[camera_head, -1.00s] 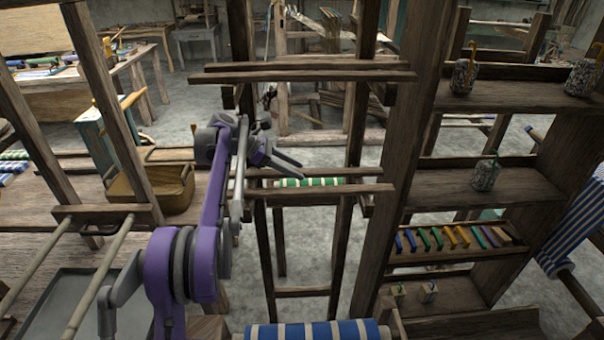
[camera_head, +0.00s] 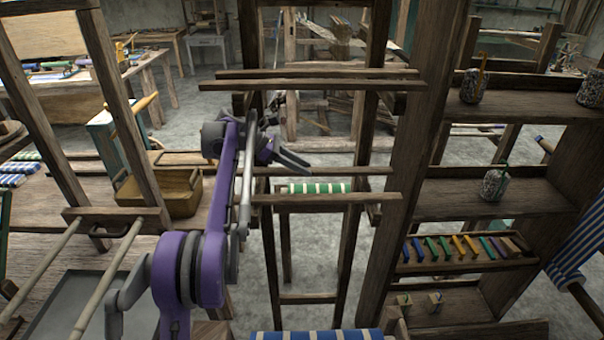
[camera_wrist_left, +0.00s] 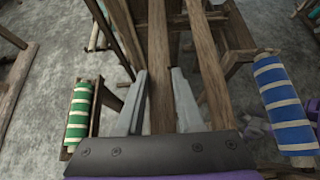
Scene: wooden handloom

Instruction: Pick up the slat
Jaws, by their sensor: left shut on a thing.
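My left gripper (camera_head: 293,160) reaches in on the purple arm, its fingers pointing right beneath the upper pair of wooden bars. In the left wrist view the gripper (camera_wrist_left: 160,105) has its two grey fingers on either side of a long brown wooden slat (camera_wrist_left: 159,65), and it is shut on it. The slat runs away up the picture, its near part hidden by the gripper body. A second wooden bar (camera_wrist_left: 208,65) runs beside it, outside the fingers. I cannot tell clearly which bar in the head view is the held slat. My right gripper is not in view.
Loom posts (camera_head: 408,160) stand close around the arm. A green-striped roll (camera_head: 318,188) lies beyond the lower front bar (camera_head: 330,199), and a blue-striped roll (camera_head: 315,335) is at the bottom. Shelves with jars (camera_head: 490,185) stand right. A basket (camera_head: 165,195) sits left.

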